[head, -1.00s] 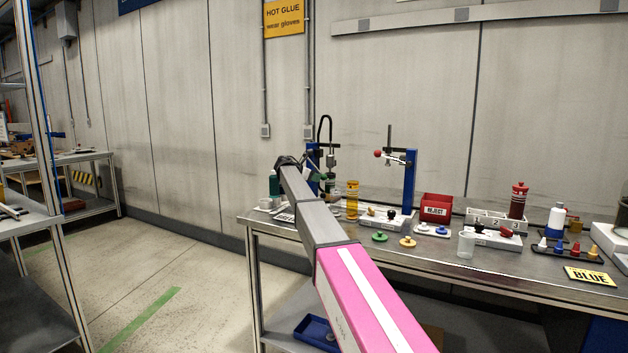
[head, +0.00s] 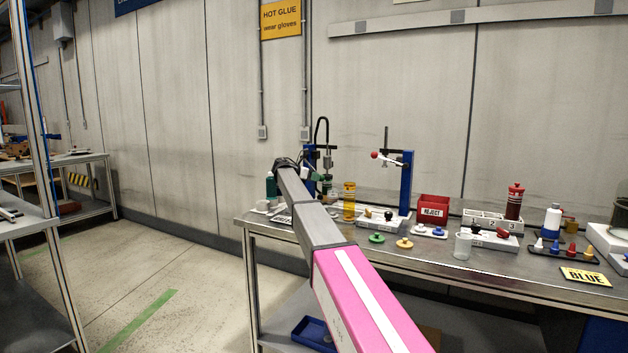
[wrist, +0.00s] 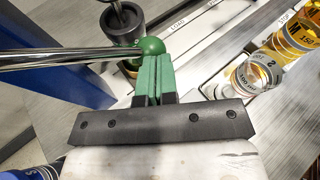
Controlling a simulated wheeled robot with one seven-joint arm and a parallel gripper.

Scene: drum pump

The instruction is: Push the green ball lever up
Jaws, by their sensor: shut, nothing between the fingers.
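In the wrist view a green ball (wrist: 152,46) sits at the end of a shiny metal lever rod (wrist: 60,58) that comes in from the left. My gripper (wrist: 153,66) has its green fingers shut together with nothing between them. The fingertips are right at the ball, which overlaps them in the picture; I cannot tell whether they touch. In the head view my arm hides most of the lever, and a small green spot (head: 316,177) shows beside its end, too small to tell apart.
A blue post (wrist: 75,75) stands left of my gripper. A dark cup-like part (wrist: 123,24) is just beyond the ball. On the bench are a red REJECT bin (head: 433,209) and a second post with a red ball lever (head: 375,155).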

